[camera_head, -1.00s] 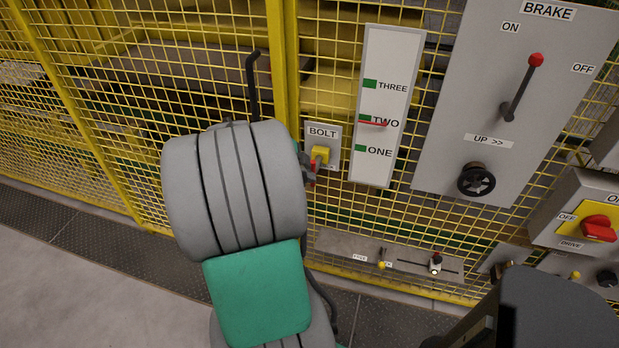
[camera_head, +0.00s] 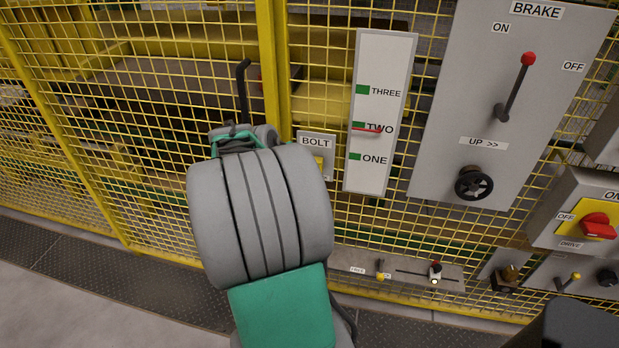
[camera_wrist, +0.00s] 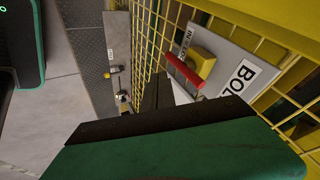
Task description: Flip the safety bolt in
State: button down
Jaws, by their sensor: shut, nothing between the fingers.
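The safety bolt's grey plate, labelled BOLT (camera_head: 316,143), is fixed to the yellow mesh fence, and my arm covers its lower part in the head view. The wrist view shows the plate (camera_wrist: 222,58) with a yellow block (camera_wrist: 202,63) and a red-ended handle (camera_wrist: 184,70) beside it. Small lettering along the plate's edge is only partly readable. My gripper (camera_wrist: 158,84) is shut and empty, its dark fingers close to the red handle. I cannot tell whether they touch it. In the head view the fingers are hidden behind my wrist.
A yellow post (camera_head: 273,70) and a dark hooked bar (camera_head: 243,90) stand left of the plate. To the right are a level gauge (camera_head: 383,65), a brake panel (camera_head: 450,120) with lever and handwheel, and a red switch (camera_head: 598,226). A low control shelf (camera_head: 400,262) juts out below.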

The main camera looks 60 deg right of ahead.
jog(key=s+v, duration=0.1)
jog(key=v, duration=0.9)
jog(key=shift+a+p, duration=0.3)
jog(key=shift+a, duration=0.25)
jog(key=w+a+r+n+t+y+p, duration=0.1)
jog(key=w+a+n+t+p, duration=0.15)
jog(key=a+n, duration=0.3)
jog(key=w+a+n+t+y+p, duration=0.1)
jog(key=w+a+n+p, duration=0.1)
jog(key=w+a+n, duration=0.3)
jog(key=s+a+n+y+p, duration=0.3)
jog(key=a+n+y, duration=0.2)
jog(key=a+n, duration=1.3)
jog(key=a+t, duration=0.1)
jog(key=a, duration=0.5)
jog(key=shift+a+f+p, duration=0.25)
jog(key=shift+a+p, duration=0.05)
jog(key=shift+n, duration=0.25)
